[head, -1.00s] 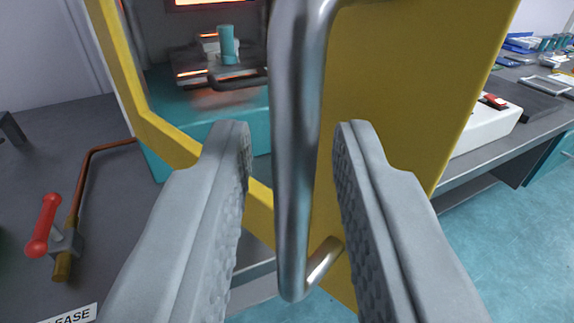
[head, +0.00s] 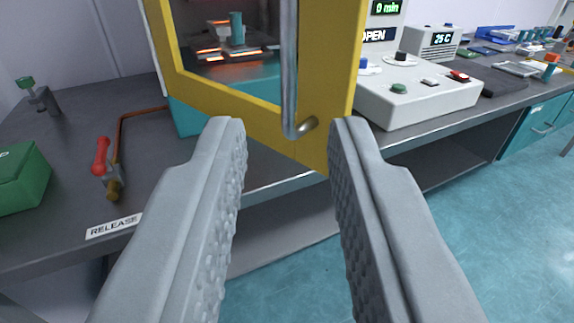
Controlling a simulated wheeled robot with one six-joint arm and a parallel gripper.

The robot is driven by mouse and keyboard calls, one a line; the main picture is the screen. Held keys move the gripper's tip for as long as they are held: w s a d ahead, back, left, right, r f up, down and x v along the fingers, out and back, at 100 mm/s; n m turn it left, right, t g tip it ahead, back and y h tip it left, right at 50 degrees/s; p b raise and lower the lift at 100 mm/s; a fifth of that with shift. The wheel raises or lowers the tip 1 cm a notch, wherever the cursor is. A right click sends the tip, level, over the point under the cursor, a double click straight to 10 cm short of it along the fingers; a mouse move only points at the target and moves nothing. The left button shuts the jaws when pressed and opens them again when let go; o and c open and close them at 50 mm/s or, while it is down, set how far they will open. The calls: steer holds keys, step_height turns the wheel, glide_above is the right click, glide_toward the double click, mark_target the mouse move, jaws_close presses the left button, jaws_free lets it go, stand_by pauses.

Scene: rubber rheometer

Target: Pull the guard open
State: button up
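The guard is a yellow-framed door (head: 341,85) with a clear window, standing swung out from the teal machine (head: 188,117). Its vertical metal bar handle (head: 289,75) is on the side facing me. My gripper (head: 287,135) is open and empty. Its two grey fingers are spread wide, with the handle's lower end showing beyond and between their tips. They look apart from the handle. Through the window I see glowing orange plates (head: 225,53) and a teal cylinder (head: 237,28). The top of the guard is out of the picture.
A white control box (head: 418,95) with buttons and a display reading "OPEN" stands right of the guard. On the left are a red-handled valve (head: 103,157), a "RELEASE" label (head: 114,226) and a green box (head: 20,178). The teal floor (head: 470,235) at right is clear.

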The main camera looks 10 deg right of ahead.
steer(key=shift+v, duration=1.45)
jaws_close()
steer(key=w+d+f+m+g+y, duration=0.6)
steer(key=w+d+f+m+g, duration=0.2)
steer(key=w+d+f+g, duration=0.3)
steer(key=w+d+r+n+t+y, duration=0.3)
steer(key=d+r+t+y, duration=0.2)
steer(key=d+r+y, duration=0.55)
steer(key=w+a+f+y, duration=0.1)
steer(key=w+a, duration=0.3)
steer(key=a, duration=0.5)
